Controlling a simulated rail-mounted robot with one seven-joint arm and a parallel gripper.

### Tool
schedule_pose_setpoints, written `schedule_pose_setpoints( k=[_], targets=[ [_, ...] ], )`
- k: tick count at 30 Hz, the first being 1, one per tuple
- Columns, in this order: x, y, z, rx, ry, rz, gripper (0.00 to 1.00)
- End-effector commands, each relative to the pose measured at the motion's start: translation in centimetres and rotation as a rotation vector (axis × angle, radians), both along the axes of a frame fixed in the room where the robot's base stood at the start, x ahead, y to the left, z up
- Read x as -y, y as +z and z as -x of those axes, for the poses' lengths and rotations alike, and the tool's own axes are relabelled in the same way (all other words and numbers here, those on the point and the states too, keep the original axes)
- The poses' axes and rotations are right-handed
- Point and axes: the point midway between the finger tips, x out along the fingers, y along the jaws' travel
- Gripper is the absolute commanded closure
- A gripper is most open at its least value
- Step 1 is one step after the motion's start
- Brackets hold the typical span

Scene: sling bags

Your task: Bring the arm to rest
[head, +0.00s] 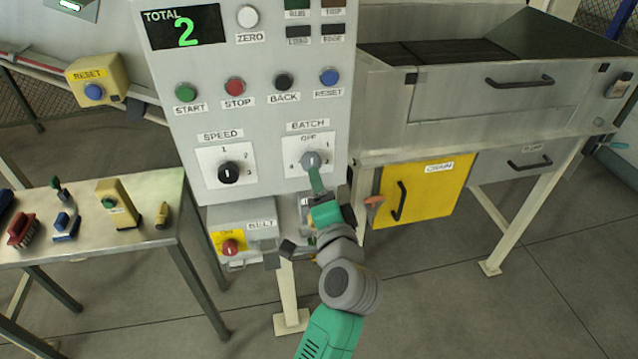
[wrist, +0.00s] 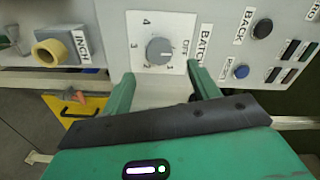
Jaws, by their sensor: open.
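My gripper (head: 316,183) is in front of the lower right of the control panel (head: 262,105), just below the BATCH knob (head: 310,160). In the wrist view my gripper (wrist: 160,74) is open, with its two green fingers spread and nothing between them. The grey BATCH knob (wrist: 159,50) shows beyond the fingertips, roughly in line with the gap, and looks clear of them. Its dial plate has the marks OFF to 4; I cannot tell surely where the knob points. My arm (head: 345,290) reaches up from the bottom of the head view.
The SPEED knob (head: 229,172) and several push buttons are on the panel. The BELT box (head: 243,230) hangs below it. A yellow INCH device (wrist: 58,48) is near my wrist.

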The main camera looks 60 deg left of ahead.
Motion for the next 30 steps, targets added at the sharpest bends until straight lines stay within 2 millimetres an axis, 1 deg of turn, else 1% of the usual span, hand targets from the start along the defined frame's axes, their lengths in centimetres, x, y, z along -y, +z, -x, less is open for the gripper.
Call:
schedule_pose_setpoints(
  k=[15, 17, 20, 21, 23, 24, 26, 27, 29, 30],
  targets=[
    [-0.1, 0.0, 0.0, 0.000, 0.000, 0.000, 0.40],
    [1.2, 1.3, -1.1, 0.057, -0.041, 0.009, 0.40],
    [5.9, 5.6, -4.2, 0.258, -0.189, 0.056, 0.40],
    [8.6, 7.7, -5.6, 0.359, -0.270, 0.087, 0.40],
    [12.8, 11.0, -7.1, 0.508, -0.399, 0.143, 0.40],
    [15.6, 13.2, -7.8, 0.600, -0.484, 0.184, 0.40],
    [20.1, 16.5, -8.4, 0.732, -0.618, 0.248, 0.40],
    [23.1, 18.6, -8.5, 0.814, -0.709, 0.295, 0.40],
    [27.6, 21.7, -8.0, 0.930, -0.846, 0.370, 0.40],
    [30.6, 23.7, -7.4, 1.001, -0.940, 0.424, 0.40]
  ],
)
